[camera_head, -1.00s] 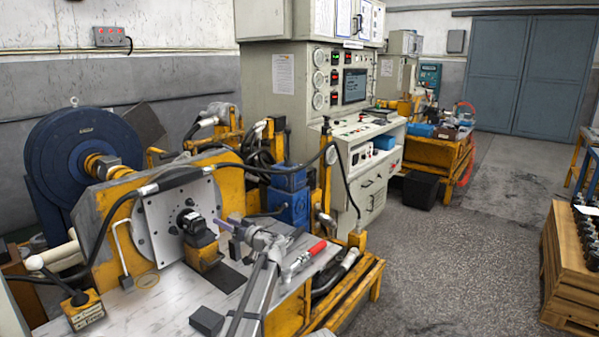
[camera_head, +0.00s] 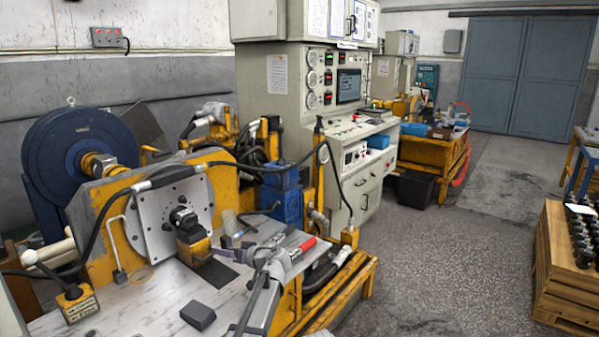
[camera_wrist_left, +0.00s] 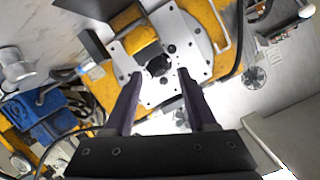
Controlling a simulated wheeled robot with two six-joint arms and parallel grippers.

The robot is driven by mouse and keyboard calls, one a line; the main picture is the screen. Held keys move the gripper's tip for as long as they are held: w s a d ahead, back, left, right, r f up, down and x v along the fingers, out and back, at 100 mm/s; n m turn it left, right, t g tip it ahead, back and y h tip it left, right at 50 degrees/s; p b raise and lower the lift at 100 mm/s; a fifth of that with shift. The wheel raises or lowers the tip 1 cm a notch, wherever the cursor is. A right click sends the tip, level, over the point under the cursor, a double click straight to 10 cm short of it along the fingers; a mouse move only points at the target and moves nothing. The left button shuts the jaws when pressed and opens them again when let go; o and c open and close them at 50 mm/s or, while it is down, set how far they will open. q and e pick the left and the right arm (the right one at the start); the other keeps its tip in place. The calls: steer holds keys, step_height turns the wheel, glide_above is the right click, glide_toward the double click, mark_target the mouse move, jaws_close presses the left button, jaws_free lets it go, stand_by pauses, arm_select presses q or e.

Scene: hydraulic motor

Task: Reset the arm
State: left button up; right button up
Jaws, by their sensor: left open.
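My left gripper (camera_head: 226,245) is over the workbench, to the right of the black hydraulic motor (camera_head: 186,220). In the left wrist view its two dark fingers (camera_wrist_left: 158,82) are spread apart, with nothing held between them. Beyond the fingers that view shows the motor (camera_wrist_left: 154,60) at the grey round-holed mounting plate (camera_wrist_left: 196,45). In the head view the motor sits against the plate (camera_head: 150,228), above a yellow block (camera_head: 194,250). The gripper looks apart from the motor. My right gripper is not in view.
A red-handled clamp (camera_head: 303,247) lies close to my left arm. Black hoses (camera_head: 108,203) arch over the yellow frame. A dark block (camera_head: 198,316) lies on the bench front. A wooden crate (camera_head: 560,285) stands at right, with open floor between.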

arm_select(q)
steer(key=s+d+f+m+g+h, duration=0.35)
steer(key=s+d+f, duration=0.2)
steer(key=s, duration=0.75)
steer(key=s+d+f+m+g+h, duration=0.2)
steer(key=s+d+f+m+h, duration=0.25)
steer(key=s, duration=0.95)
steer(key=s+d+f+m+g+h, duration=0.25)
steer(key=s+d+f, duration=0.4)
steer(key=s, duration=0.65)
step_height(320, 180, up, 18)
steer(key=p, duration=1.7)
steer(key=shift+w+d+f+n+g, duration=0.25)
steer(key=shift+d+n+g, duration=0.05)
steer(key=shift+n+g, duration=0.15)
steer(key=shift+h, duration=0.25)
